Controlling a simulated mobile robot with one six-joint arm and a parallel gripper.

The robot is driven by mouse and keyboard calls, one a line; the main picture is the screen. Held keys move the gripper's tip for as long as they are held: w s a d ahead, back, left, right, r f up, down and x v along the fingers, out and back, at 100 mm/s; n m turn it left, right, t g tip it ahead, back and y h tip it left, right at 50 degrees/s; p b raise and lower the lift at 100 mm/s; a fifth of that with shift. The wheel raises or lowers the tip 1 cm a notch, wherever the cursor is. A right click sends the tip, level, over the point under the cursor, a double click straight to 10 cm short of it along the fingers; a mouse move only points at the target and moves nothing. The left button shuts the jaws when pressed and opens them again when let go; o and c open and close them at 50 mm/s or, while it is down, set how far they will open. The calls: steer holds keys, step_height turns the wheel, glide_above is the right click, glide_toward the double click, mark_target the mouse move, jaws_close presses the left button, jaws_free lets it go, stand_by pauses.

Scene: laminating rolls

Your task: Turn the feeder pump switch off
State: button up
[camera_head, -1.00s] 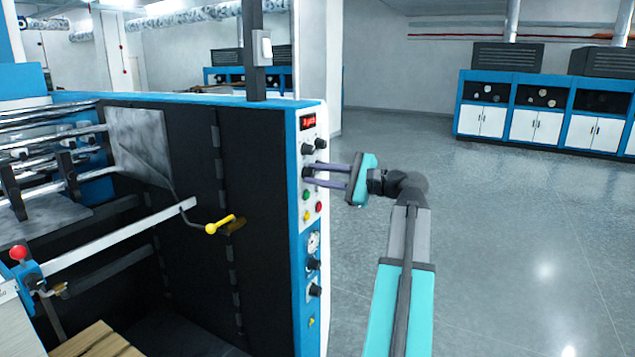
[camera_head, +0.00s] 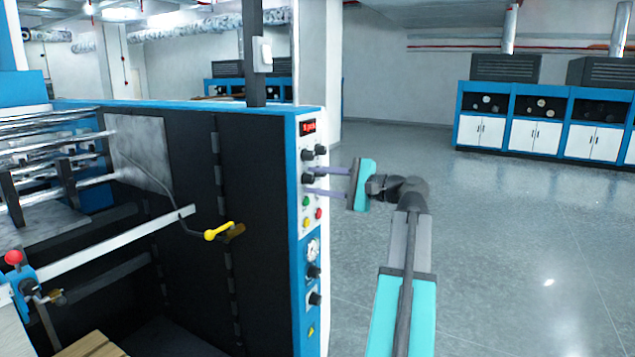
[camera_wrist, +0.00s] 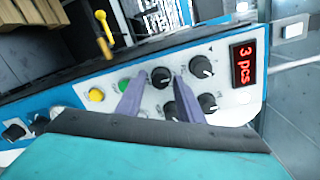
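The control panel (camera_head: 311,215) on the end of the blue and black machine carries several black rotary knobs. One black knob (camera_wrist: 161,76) lies between my two fingertips in the wrist view; in the head view it also shows (camera_head: 307,178). Its label is too small to read, so I cannot tell whether it is the feeder pump switch. My gripper (camera_wrist: 159,77) is open, with a finger on either side of this knob and narrow gaps visible. In the head view my gripper (camera_head: 307,180) is up against the panel from the right.
A yellow-handled crank (camera_head: 219,231) sticks out to the left. Open floor (camera_head: 500,240) lies to the right.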

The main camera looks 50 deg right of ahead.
steer(key=shift+o, duration=0.5)
steer(key=shift+s+d, duration=0.2)
steer(key=shift+s, duration=0.3)
steer(key=b+v, duration=0.2)
steer(key=v, duration=1)
steer(key=shift+s+b, duration=0.35)
steer(key=shift+s, duration=0.1)
steer(key=shift+s, duration=0.1)
